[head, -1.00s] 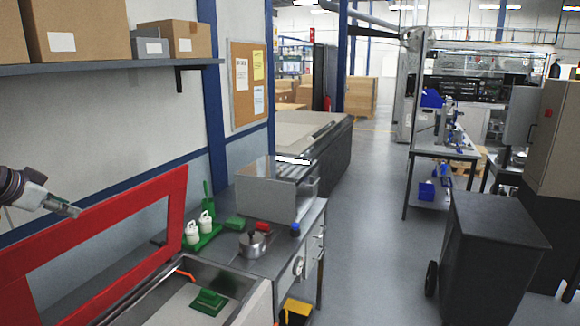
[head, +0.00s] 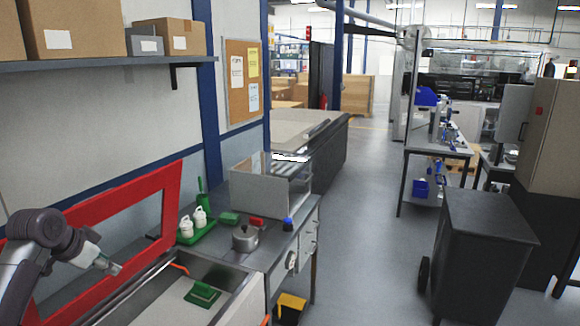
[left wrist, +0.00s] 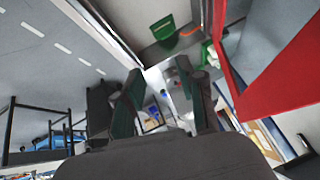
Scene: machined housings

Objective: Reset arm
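My left gripper (head: 112,267) is in the lower left of the head view, in front of the red frame and to the left of the green part in the basin. In the left wrist view its two fingers (left wrist: 160,85) stand apart with nothing between them. My left arm comes in from the left edge, bent at a grey joint. My right gripper is in neither view.
A red frame (head: 172,200) stands along the wall behind the gripper. A metal basin (head: 232,275) holds a green part (head: 203,293). A metal pot (head: 245,238) and a green tray with white bottles (head: 203,235) stand beyond it. Open floor (head: 370,230) lies right.

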